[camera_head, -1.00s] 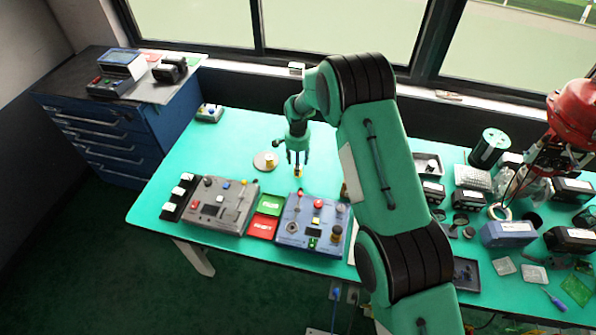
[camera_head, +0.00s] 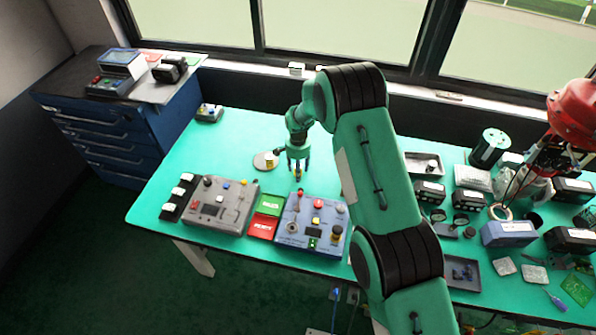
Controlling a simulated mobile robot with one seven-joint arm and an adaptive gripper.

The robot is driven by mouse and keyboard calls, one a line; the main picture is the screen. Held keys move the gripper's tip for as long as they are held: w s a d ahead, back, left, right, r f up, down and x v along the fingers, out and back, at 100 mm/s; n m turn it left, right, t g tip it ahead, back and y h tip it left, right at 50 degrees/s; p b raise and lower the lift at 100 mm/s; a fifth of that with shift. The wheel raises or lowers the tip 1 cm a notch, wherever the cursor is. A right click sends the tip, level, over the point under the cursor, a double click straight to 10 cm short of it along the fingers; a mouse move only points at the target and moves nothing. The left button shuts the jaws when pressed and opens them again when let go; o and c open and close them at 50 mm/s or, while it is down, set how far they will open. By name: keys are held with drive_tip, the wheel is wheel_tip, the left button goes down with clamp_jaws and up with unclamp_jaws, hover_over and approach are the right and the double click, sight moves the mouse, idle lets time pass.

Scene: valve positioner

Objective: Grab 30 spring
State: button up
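My gripper (camera_head: 298,174) points down over the green table, just behind the blue control box. A small yellowish-brown thing shows between its fingertips, too small to identify or to tell whether it is gripped. A round beige disc (camera_head: 259,164) with a small yellow-and-white piece (camera_head: 269,160) on it lies left of my gripper, apart from it. I cannot make out any part clearly as the 30 spring.
The blue control box (camera_head: 311,222) with knobs stands in front of my gripper, with red (camera_head: 263,226) and green (camera_head: 268,204) pads and a grey box (camera_head: 222,203) to its left. A dark tray (camera_head: 478,284) and several parts fill the right side. The table's back left is mostly clear.

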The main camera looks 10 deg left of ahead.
clamp_jaws()
drive_tip(key=shift+r, duration=0.15)
drive_tip(key=shift+r, duration=4.9)
